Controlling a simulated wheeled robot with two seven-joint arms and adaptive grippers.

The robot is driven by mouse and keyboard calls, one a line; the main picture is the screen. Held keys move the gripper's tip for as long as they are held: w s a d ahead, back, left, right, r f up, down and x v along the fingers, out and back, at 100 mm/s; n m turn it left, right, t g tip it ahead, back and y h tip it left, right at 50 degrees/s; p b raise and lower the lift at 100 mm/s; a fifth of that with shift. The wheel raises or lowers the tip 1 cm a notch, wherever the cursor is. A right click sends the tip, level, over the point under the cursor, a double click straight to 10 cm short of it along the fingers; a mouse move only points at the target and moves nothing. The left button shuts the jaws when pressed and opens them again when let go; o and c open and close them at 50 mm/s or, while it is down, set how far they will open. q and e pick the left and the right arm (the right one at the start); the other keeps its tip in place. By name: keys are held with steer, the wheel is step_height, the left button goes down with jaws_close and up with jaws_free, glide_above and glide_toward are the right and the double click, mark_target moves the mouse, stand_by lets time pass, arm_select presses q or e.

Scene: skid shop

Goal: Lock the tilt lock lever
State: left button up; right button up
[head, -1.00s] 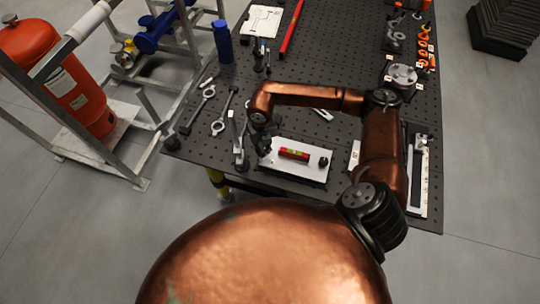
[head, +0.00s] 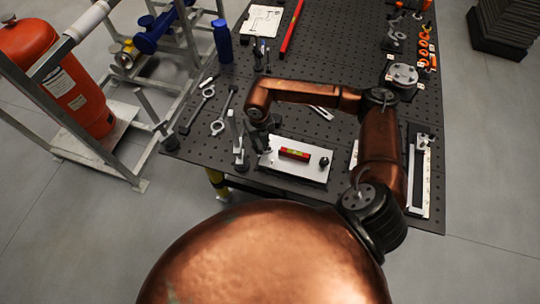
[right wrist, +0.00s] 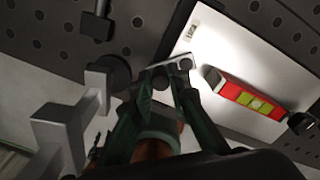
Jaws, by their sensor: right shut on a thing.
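A white tilt plate (head: 292,171) carries a red level with a yellow-green vial (head: 294,154) near the front edge of the bench; the level also shows in the right wrist view (right wrist: 246,98). My right gripper (head: 263,143) is at the plate's left side. In the right wrist view, its fingertips (right wrist: 170,68) are closed around a small grey-dark part at the plate's corner, which looks like the tilt lock lever. The fingers hide most of this part, so its angle cannot be told. My left gripper is out of view.
A grey clamp-like post (head: 238,140) stands just left of my right gripper. Wrenches (head: 218,127) lie further left on the perforated bench (head: 330,65). A black knob (head: 324,162) is at the plate's right. A ruler fixture (head: 420,180) lies at the right edge.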

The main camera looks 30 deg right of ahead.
steer(key=shift+w+d+b, duration=0.2)
steer(key=shift+w+b, duration=0.1)
steer(key=shift+w, duration=0.15)
